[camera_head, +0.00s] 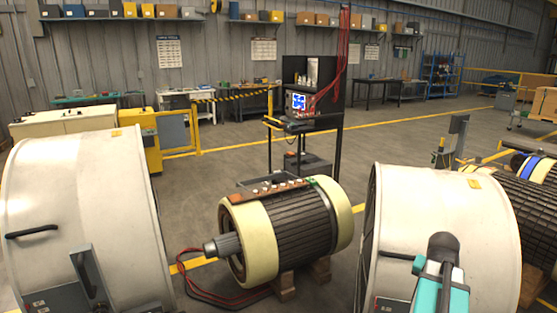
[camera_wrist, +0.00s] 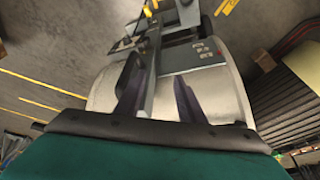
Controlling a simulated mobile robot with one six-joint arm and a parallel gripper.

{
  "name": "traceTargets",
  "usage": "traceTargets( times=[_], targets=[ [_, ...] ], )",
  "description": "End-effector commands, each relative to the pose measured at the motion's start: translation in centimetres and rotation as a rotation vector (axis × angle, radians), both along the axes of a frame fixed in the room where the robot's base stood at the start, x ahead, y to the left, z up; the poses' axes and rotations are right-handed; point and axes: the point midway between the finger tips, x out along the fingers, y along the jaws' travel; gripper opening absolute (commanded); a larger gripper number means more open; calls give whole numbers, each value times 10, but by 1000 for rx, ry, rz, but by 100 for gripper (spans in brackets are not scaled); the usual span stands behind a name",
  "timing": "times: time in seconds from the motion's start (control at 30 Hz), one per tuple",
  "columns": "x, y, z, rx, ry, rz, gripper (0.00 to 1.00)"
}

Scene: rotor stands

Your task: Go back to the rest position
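My gripper (camera_wrist: 157,72) shows in the wrist view as two dark fingers set apart, with no held object visible between them. Beyond them is a white drum-shaped housing (camera_wrist: 228,85) with a grey upright bracket and a grey box with small buttons (camera_wrist: 207,50). I cannot tell the gap between the fingers and the housing. In the head view my teal arm (camera_head: 440,292) is in front of the right white housing (camera_head: 482,225); the fingers do not show there.
A ribbed rotor (camera_head: 300,225) with cream end rings rests on wooden blocks between the right housing and a left white housing (camera_head: 75,200). Red and black cables (camera_head: 215,295) lie on the floor. A black instrument cart (camera_head: 318,120) stands behind.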

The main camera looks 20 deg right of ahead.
Motion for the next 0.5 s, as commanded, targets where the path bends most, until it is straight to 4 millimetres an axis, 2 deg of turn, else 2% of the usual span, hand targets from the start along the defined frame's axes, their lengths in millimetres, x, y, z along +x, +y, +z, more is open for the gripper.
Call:
traceTargets(
  times=[0.03, 0.2, 0.5],
  targets=[
    [12, 15, -14, 17, 15, 30, 36],
    [41, 63, -58, 69, 64, 118, 36],
    [70, 153, -135, 154, 161, 265, 36]
  ],
)
